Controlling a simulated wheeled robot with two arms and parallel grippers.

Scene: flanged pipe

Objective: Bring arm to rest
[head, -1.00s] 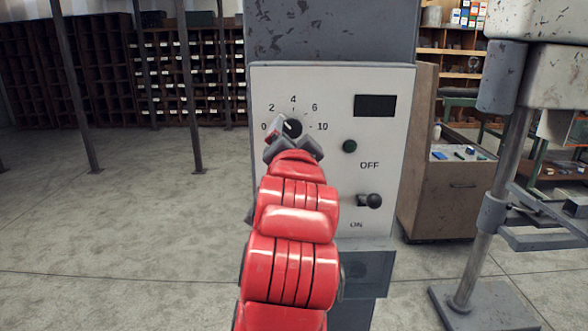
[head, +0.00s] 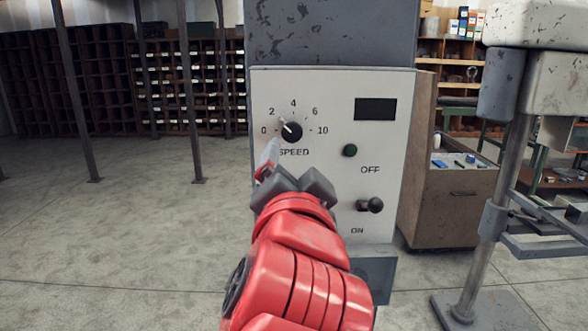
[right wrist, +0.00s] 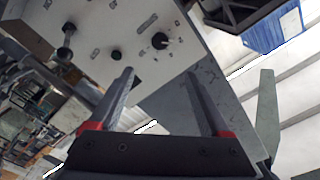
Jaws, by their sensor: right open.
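The control panel (head: 330,190) is a light plate on a grey machine column. Its black speed knob (head: 291,131) has a white pointer aimed up-left, roughly toward 2. The knob also shows in the right wrist view (right wrist: 160,41). A dark toggle lever (head: 374,205) sticks out between the OFF and ON labels. My right gripper (head: 290,168), on the red arm, is in front of the panel, below the knob and apart from it. Its two fingers are spread and empty in the right wrist view (right wrist: 160,78). My left gripper is not in view.
A green button (head: 349,150) and dark display (head: 375,107) are on the panel. A drill-press-like machine with a metal post (head: 492,210) stands at right, near a wooden cabinet (head: 450,205). Thin posts (head: 189,95) stand at left. The concrete floor (head: 110,240) at left is otherwise open.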

